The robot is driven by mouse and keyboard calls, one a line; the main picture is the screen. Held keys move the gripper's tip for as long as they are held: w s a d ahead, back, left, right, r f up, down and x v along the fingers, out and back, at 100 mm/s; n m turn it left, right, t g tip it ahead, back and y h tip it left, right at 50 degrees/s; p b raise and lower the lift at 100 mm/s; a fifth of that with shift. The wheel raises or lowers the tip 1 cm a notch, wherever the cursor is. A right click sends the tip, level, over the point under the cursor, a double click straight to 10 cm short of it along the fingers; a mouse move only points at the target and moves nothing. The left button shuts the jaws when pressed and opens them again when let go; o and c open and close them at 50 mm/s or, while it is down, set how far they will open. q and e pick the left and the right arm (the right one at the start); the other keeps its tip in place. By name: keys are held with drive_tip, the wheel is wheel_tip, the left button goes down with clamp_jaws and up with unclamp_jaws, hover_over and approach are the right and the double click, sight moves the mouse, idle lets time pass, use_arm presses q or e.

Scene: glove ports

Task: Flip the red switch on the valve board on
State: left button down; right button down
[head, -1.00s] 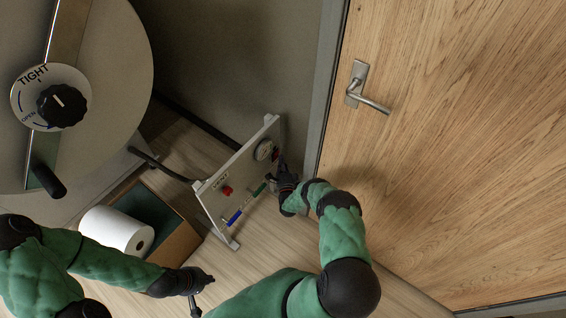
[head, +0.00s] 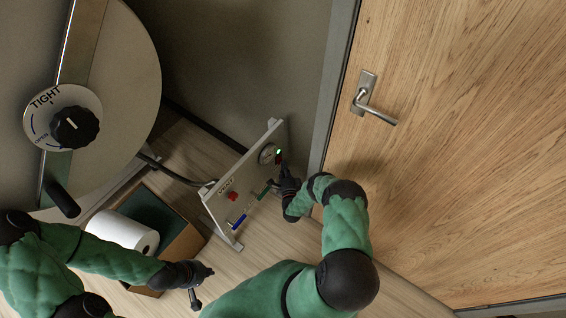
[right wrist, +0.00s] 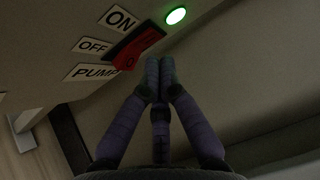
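The valve board (head: 218,205) stands tilted in the head view on a wooden surface. Its red switch shows in the right wrist view (right wrist: 133,52), between labels reading ON, OFF and PUMP. A round green lamp (right wrist: 176,15) beside it is lit; it also shows in the head view (head: 279,152). My right gripper (right wrist: 160,62) has its fingertips together just beside the switch, with nothing between them; whether they touch it I cannot tell.
A red knob (head: 233,196), a gauge (head: 267,154) and blue and green handles (head: 238,221) are on the board. A box (head: 178,244) and a white roll (head: 122,232) are at the left. A wooden door (head: 470,150) with a lever handle (head: 372,102) is at the right.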

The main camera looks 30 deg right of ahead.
drive_tip(key=shift+v, duration=2.95)
drive_tip(key=shift+s+r, duration=0.15)
drive_tip(key=shift+r, duration=0.1)
